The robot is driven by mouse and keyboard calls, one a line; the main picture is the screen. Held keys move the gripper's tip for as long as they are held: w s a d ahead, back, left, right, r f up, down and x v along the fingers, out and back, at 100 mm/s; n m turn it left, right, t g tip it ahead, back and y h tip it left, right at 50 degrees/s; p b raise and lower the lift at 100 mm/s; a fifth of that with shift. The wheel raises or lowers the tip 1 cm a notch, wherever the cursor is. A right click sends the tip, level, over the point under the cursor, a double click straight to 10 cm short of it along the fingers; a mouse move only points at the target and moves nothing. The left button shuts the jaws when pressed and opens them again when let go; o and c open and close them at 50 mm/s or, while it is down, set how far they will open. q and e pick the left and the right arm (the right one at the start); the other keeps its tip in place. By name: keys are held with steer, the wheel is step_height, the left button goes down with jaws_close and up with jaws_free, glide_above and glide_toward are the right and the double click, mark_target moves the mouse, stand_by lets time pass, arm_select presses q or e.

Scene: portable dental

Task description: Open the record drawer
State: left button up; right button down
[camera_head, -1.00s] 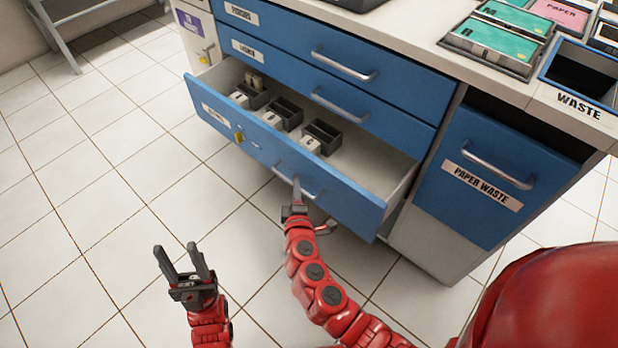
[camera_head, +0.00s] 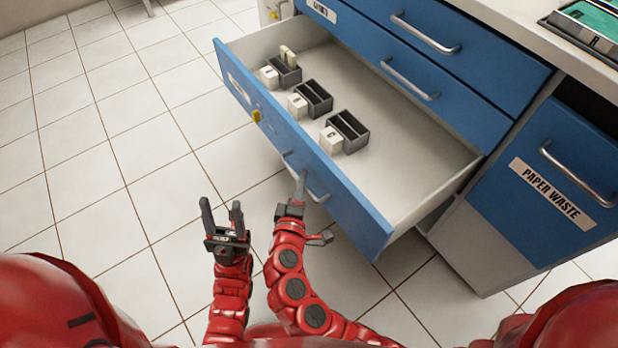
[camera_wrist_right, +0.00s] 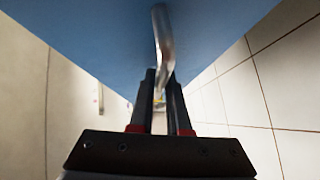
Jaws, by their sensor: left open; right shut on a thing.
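The record drawer (camera_head: 345,205) is the bottom blue-fronted drawer in the head view, pulled far out of the cabinet. Inside it stand several dark grey boxes (camera_head: 313,98) with white cards (camera_head: 297,106) beside them. A yellow piece (camera_head: 257,115) is on its front. My right gripper (camera_head: 300,190) is shut on the drawer's metal handle (camera_head: 318,194). My left gripper (camera_head: 222,215) is open and empty, left of the right gripper, apart from the drawer.
Shut blue drawers (camera_head: 425,75) with metal handles are above the open one. A blue paper waste front (camera_head: 545,185) is to the right. The white counter (camera_head: 520,40) holds a tray at the top right. Clear tiled floor (camera_head: 110,150) lies to the left.

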steer(key=shift+a, duration=0.1)
stand_by(0.3)
steer(key=c, duration=0.9)
jaws_free()
steer(key=shift+s, duration=0.1)
steer(key=shift+s+a+r+p, duration=0.35)
steer(key=shift+s+p, duration=0.3)
steer(key=shift+s, duration=2.2)
steer(key=shift+s+a+r+p, duration=0.3)
steer(key=shift+s+r+p, duration=0.25)
steer(key=shift+s, duration=2.25)
steer(key=shift+s+a+r+p, duration=0.35)
steer(key=shift+s+p, duration=0.35)
steer(key=shift+s, duration=2.15)
